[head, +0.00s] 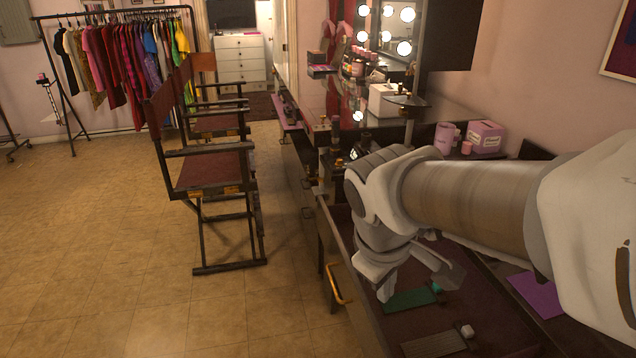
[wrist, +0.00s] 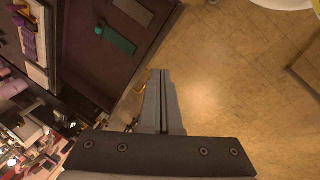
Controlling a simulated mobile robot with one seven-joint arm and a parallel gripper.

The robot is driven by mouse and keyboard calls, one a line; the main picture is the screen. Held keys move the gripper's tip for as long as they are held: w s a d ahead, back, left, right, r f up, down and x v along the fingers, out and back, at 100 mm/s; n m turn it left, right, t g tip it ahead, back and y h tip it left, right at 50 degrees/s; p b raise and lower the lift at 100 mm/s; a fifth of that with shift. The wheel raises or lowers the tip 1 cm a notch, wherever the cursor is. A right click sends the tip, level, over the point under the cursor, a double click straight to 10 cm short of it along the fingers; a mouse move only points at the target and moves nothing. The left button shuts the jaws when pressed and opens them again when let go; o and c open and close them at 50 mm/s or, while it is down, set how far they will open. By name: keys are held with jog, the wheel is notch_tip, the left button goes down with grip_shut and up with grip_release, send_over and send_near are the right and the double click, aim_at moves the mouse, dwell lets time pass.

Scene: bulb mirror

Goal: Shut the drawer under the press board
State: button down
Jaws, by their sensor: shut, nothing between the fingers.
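The drawer (head: 430,318) stands pulled out at the lower right of the head view. It has a dark front with a gold handle (head: 338,285). Its dark inside and front edge also show at the top left of the wrist view (wrist: 85,70), with the gold handle (wrist: 138,87) just left of my fingers. My gripper (head: 386,290) points down by the front part of the drawer. In the wrist view my fingers (wrist: 163,78) are closed together and empty, seen against the floor beside the drawer front. I cannot tell whether they touch it. I cannot clearly make out the press board.
A green flat piece (head: 410,300) and a grey flat piece (head: 434,345) lie in the drawer. A purple piece (head: 537,294) lies farther right. A mirror with lit bulbs (head: 404,47) stands over the counter. A folding chair (head: 210,170) stands left; the floor (head: 260,310) before the drawer is clear.

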jog(key=w+a+f+n+g+h+b, duration=0.1)
jog(key=w+a+f+n+b, duration=0.2)
jog(key=f, duration=0.5)
jog(key=w+a+f+n+g+b, duration=0.1)
jog(key=w+a+f+n+b, duration=0.1)
jog(key=f+n, duration=0.4)
jog(key=w+a+f+n+h+b, duration=0.1)
jog(key=w+a+f+n+b, duration=0.15)
jog(key=f, duration=0.65)
jog(key=w+d+f+b, duration=0.2)
jog(key=d+f+b, duration=0.2)
jog(key=d+f, duration=0.4)
jog(key=shift+f+n, duration=0.2)
jog(key=shift+n, duration=0.25)
jog(key=shift+d, duration=0.15)
